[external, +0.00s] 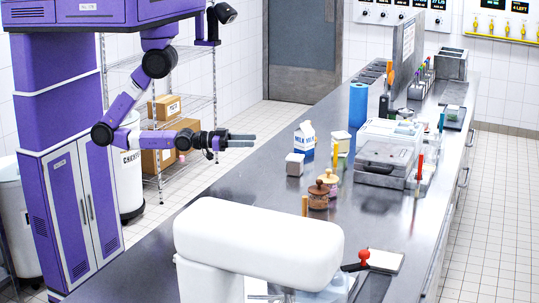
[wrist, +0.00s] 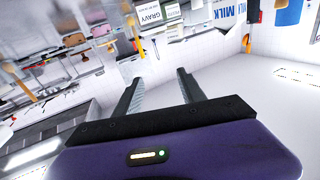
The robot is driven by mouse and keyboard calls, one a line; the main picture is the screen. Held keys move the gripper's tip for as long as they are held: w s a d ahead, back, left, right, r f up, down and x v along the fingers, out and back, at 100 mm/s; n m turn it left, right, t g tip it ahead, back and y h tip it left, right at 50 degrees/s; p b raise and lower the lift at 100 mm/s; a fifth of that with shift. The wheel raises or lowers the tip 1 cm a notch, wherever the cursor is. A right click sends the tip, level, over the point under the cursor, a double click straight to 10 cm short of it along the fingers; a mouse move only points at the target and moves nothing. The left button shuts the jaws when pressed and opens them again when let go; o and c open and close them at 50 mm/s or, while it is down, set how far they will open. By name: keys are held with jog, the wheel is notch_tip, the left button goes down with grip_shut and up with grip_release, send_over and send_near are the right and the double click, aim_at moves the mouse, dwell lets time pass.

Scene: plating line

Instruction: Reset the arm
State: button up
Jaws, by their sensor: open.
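My purple arm reaches right from its column at the left of the external view. My gripper (external: 240,140) is open, with its two grey fingers pointing right, above and left of the counter's things. Nothing shows between the fingers. In the wrist view my gripper (wrist: 157,82) has its fingers spread apart and empty, with white walls and floor behind. The wrist view is tilted, and part of it is blurred.
The dark counter (external: 225,195) runs from front to back. A milk carton (external: 304,140), jars (external: 318,195), a blue roll (external: 358,104) and a clear-lidded box (external: 385,155) stand on it. A white rounded machine (external: 258,240) fills the front. Wire shelving (external: 190,75) holds cardboard boxes.

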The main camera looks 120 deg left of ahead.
jog(key=s+d+f+m+g+h, duration=0.1)
jog(key=s+d+h, duration=0.2)
jog(key=s+d, duration=0.2)
jog(key=s+d+f+m+g+h, duration=0.1)
jog(key=s+d, duration=0.4)
jog(key=s, duration=0.5)
jog(key=shift+s+f+m+h, duration=0.3)
jog(key=shift+f+m+h, duration=0.45)
jog(key=shift+h, duration=0.25)
